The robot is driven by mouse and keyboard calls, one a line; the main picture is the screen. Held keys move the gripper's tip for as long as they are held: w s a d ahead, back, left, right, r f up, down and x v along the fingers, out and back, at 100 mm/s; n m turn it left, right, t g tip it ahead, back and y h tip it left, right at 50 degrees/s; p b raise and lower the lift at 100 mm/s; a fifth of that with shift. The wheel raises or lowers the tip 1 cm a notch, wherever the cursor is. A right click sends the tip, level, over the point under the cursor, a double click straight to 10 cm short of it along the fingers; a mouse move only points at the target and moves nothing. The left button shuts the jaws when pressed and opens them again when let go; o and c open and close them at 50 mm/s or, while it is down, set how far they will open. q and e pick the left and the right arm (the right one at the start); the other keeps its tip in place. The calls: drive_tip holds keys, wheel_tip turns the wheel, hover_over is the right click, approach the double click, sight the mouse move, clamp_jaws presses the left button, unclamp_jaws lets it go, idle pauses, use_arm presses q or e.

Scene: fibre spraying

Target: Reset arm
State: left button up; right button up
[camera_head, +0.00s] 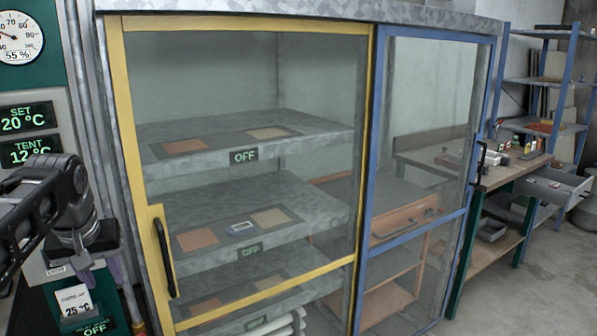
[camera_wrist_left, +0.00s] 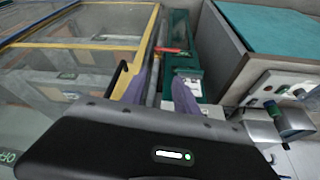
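My left gripper (camera_head: 98,266) hangs at the left of the head view, in front of the green control panel (camera_head: 55,100) and left of the yellow-framed door. In the left wrist view its two purple fingers (camera_wrist_left: 163,92) stand apart with nothing between them. It is open and does not appear to touch anything. Part of my left arm (camera_head: 40,205) comes in from the left edge. My right gripper and arm are in neither view.
A glass cabinet (camera_head: 240,22) has a yellow-framed door with a black handle (camera_head: 164,258) and a blue-framed door (camera_head: 372,180). Its shelves show OFF displays. A small 25 °C card (camera_head: 75,302) stands below my gripper. A workbench (camera_head: 500,176) and open floor lie right.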

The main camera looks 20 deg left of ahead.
use_arm(q)
drive_tip(key=w+d+f+m+t, duration=0.2)
drive_tip(key=w+d+f, duration=0.15)
drive_tip(key=w, duration=0.45)
drive_tip(key=w+d+f+m+t, duration=0.1)
drive_tip(key=w+d+f+t, duration=0.2)
drive_tip(key=w, duration=0.5)
drive_tip(key=w+d+f+m+h, duration=0.1)
drive_tip(key=w+d+f+h, duration=0.15)
drive_tip(key=d+f, duration=0.7)
drive_tip(key=w+d+f+m+h, duration=0.1)
drive_tip(key=w+d+f, duration=0.35)
drive_tip(key=f, duration=0.75)
drive_tip(key=s+d+f+g+h, duration=0.2)
drive_tip(key=s+d+f, duration=0.8)
drive_tip(key=d+f, duration=0.4)
drive_tip(key=s+d+f+g, duration=0.1)
drive_tip(key=s+d+f, duration=0.2)
drive_tip(key=s, duration=0.3)
drive_tip(key=s+d+f+m+g+h, duration=0.1)
drive_tip(key=s+d+f+g, duration=0.1)
drive_tip(key=s+d+f, duration=0.2)
drive_tip(key=s+d+f+m+g, duration=0.1)
drive_tip(key=s+d+f+g, duration=0.1)
drive_tip(key=s+d, duration=0.4)
drive_tip(key=s+f, duration=0.1)
drive_tip(key=s, duration=0.3)
drive_tip(key=shift+f+h, duration=0.2)
drive_tip(key=shift+h, duration=0.15)
